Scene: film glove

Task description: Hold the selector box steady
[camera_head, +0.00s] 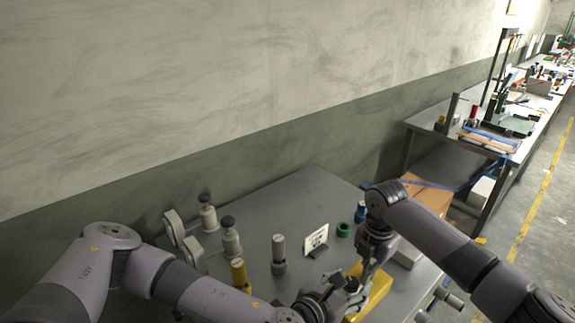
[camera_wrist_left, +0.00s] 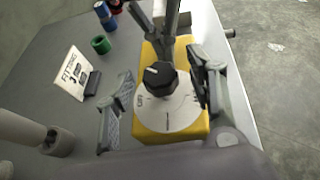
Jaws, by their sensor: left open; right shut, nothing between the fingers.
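The selector box is a yellow block (camera_head: 380,290) near the front of the grey table, partly covered by my grippers in the head view. In the left wrist view the yellow box (camera_wrist_left: 151,55) has a pale round dial (camera_wrist_left: 170,118) with a black knob (camera_wrist_left: 158,77) on top. My left gripper (camera_head: 338,288) is open; in the left wrist view its fingers (camera_wrist_left: 162,100) stand on either side of the dial, the left one clear of the box. I cannot tell whether the right one touches. My right gripper (camera_head: 366,274) is shut and empty, just beyond the knob.
A white sign (camera_head: 316,239) stands on the table beside a green ring (camera_head: 343,229) and a blue piece (camera_head: 361,212). A cardboard box (camera_head: 427,194) is beyond the table's right edge. The table's back is clear.

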